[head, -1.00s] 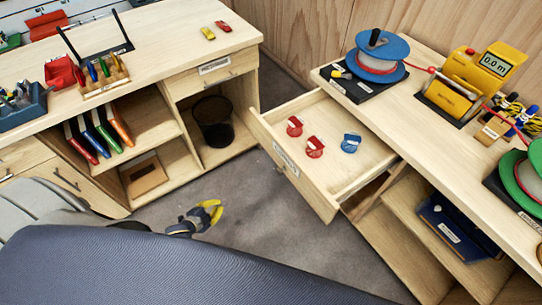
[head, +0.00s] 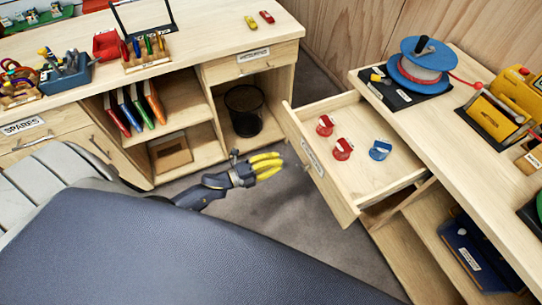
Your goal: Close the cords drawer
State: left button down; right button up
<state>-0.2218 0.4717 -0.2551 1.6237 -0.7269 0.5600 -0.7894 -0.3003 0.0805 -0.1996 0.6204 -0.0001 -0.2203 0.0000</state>
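The open drawer (head: 330,181) sticks out from the right-hand bench; its front has a small pale label, too small to read, and a handle. Two red items (head: 324,125) and a blue item (head: 380,150) lie inside it. My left gripper (head: 272,166), dark with yellow fingers, is over the floor just left of the drawer front. It points toward the front near the handle, with a gap between. Its fingers overlap in this view, so I cannot tell whether they are apart. My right gripper is out of view.
The left bench (head: 190,50) has shelves with coloured folders and a black waste bin (head: 244,110). A blue cord reel (head: 418,62) stands on the right bench top. A blue case (head: 472,250) sits on a shelf below. Grey floor lies between the benches.

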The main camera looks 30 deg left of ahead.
aim_at(304, 151)
pick_arm(q)
jog(key=x, duration=0.9)
jog(key=shift+w+d, duration=0.1)
jog(key=shift+w, duration=0.05)
